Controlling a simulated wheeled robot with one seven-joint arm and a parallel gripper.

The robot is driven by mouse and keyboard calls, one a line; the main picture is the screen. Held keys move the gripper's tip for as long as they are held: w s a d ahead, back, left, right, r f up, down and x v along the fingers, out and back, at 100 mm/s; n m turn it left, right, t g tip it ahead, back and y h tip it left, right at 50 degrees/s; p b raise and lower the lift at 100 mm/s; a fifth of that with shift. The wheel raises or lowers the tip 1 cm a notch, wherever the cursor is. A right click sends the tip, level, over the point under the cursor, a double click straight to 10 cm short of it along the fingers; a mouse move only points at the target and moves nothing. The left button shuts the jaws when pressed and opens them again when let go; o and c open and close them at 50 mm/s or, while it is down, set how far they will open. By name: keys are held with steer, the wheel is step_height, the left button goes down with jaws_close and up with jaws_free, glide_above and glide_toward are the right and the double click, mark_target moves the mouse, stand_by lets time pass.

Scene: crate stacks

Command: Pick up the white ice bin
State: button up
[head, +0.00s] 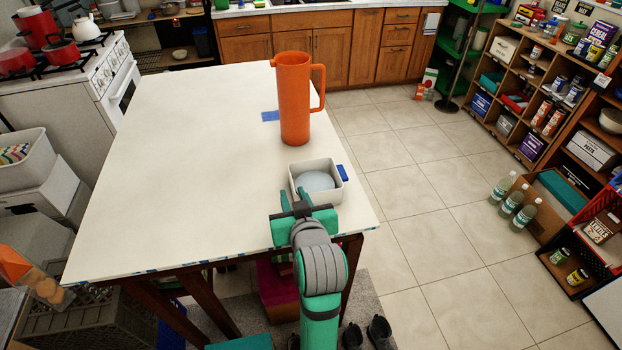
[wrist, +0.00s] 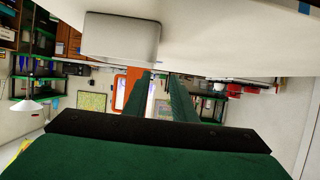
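The white ice bin (head: 335,194) is a small open box on the white table near its right front edge. A pale rounded thing lies inside it, and a small blue piece is at its right side. The bin's outer wall also shows at the top of the wrist view (wrist: 120,38), which looks upside down. My gripper (head: 293,200) is at the near side of the bin. In the wrist view its two green fingers (wrist: 160,80) stand apart with nothing between them. The bin is not between the fingers. Whether a finger touches it, I cannot tell.
A tall orange pitcher (head: 294,100) stands on the table (head: 170,150) just behind the bin. The left part of the table is clear. Shelves (head: 535,85) and bottles (head: 513,205) stand at the right across the tiled floor.

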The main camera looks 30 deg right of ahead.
steer(key=w, duration=0.1)
steer(key=w+d+f, duration=0.2)
steer(key=shift+w+d, duration=0.2)
steer(key=shift+x, duration=2.9)
steer(key=shift+w+a+r, duration=0.1)
steer(key=shift+a+r, duration=0.05)
jaws_close()
